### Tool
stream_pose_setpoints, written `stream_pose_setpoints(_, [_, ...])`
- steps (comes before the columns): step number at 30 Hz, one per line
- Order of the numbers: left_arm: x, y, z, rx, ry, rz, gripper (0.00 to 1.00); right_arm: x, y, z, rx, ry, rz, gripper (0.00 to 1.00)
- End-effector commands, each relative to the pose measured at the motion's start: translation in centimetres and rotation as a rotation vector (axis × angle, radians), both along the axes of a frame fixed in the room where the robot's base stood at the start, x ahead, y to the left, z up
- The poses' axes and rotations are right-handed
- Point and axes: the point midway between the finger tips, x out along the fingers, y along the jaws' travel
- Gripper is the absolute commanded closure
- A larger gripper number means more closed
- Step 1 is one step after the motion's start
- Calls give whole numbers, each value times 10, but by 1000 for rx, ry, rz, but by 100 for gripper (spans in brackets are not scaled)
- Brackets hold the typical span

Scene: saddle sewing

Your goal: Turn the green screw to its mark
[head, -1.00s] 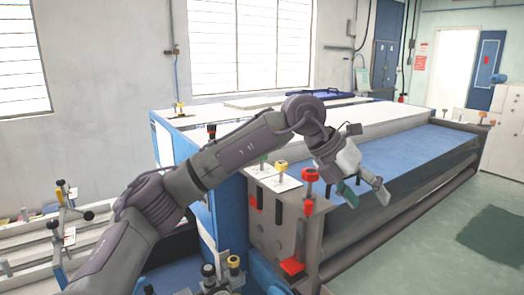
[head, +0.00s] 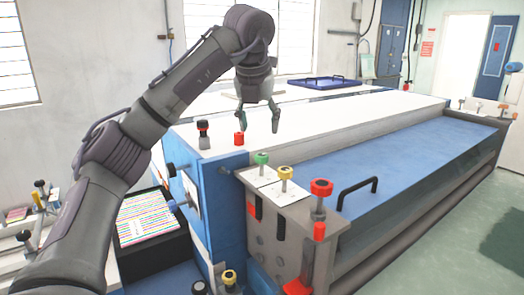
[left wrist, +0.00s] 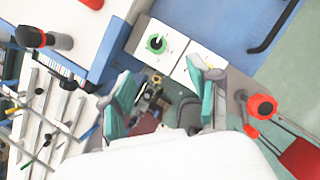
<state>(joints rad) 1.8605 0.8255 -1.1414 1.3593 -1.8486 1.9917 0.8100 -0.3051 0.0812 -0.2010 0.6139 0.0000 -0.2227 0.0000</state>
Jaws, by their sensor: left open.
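The green screw (head: 262,158) stands upright on a white plate at the near left corner of the machine. In the left wrist view the green screw (left wrist: 156,44) shows from above as a green ring with a dark centre. Its mark is too small to make out. My left gripper (head: 260,125) is open and empty, pointing down, above and apart from the screw. In the left wrist view its two teal-padded fingers (left wrist: 160,68) are spread just below the screw. My right gripper is in neither view.
A yellow screw (head: 285,173) and a red screw (head: 321,187) stand close beside the green one. A black handle (head: 357,190) rises from the blue cover.

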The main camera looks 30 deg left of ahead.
Motion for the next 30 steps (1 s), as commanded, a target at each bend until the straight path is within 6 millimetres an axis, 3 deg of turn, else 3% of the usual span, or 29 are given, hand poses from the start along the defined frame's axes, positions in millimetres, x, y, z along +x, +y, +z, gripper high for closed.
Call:
stream_pose_setpoints(2, [6,4,-17,0,5,1,39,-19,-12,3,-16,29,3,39])
stream_pose_setpoints(5, [14,8,-37,0,6,2,39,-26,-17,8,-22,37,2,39])
stream_pose_setpoints(13, [29,13,-75,-1,3,1,39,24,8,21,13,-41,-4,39])
stream_pose_setpoints(17, [33,14,-83,-2,0,1,39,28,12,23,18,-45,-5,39])
stream_pose_setpoints(26, [33,14,-85,-1,-1,1,39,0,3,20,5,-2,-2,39])
stream_pose_setpoints(30, [33,14,-85,-1,-1,1,60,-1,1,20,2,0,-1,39])
